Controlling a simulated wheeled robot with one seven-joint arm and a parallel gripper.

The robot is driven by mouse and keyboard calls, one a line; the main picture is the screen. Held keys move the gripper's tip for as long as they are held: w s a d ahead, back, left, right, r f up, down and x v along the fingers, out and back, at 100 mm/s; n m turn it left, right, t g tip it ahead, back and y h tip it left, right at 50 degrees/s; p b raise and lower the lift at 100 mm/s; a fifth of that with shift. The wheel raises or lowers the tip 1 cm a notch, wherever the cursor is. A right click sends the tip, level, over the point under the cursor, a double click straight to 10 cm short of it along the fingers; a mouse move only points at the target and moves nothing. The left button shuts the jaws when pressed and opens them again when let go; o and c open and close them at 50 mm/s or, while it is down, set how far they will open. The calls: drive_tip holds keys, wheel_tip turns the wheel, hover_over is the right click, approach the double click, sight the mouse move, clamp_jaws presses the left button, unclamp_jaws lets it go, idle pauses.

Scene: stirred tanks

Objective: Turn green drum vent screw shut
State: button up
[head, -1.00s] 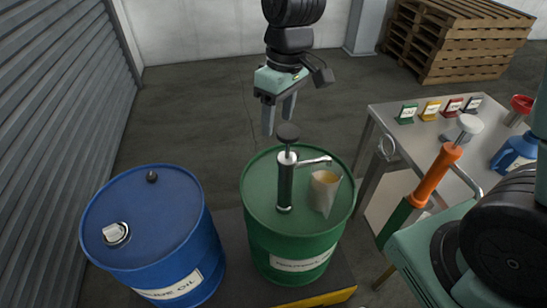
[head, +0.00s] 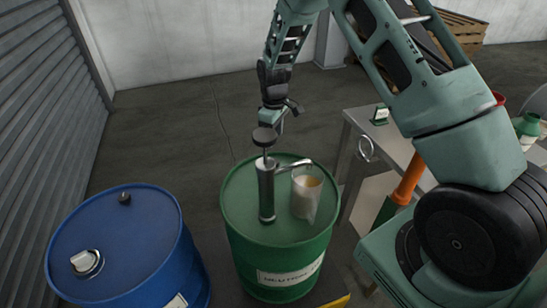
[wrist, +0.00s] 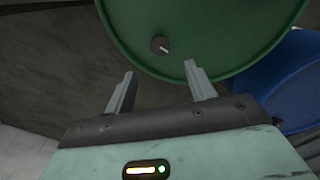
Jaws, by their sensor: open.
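The green drum (head: 235,215) stands upright with a hand pump (head: 266,190) and a clear beaker (head: 306,193) of pale liquid at its top. In the wrist view its vent screw (wrist: 160,45) is a small dark knob with a pale mark, near the rim of the green lid (wrist: 215,30). The head view does not show the screw; the pump and my gripper cover that area. My gripper (wrist: 159,70) is open and empty, with the screw ahead of and roughly between its fingertips, apart from them. In the head view my gripper (head: 278,119) is behind the pump's top knob, above the drum's far side.
A blue drum (head: 130,235) with a white cap and dark knob stands at left. My arm spans the right side. Open floor lies behind the drums.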

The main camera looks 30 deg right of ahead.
wheel_tip(320, 180, down, 10)
drive_tip(key=shift+f+p, duration=0.15)
drive_tip(key=shift+p, duration=0.45)
drive_tip(key=c, duration=1)
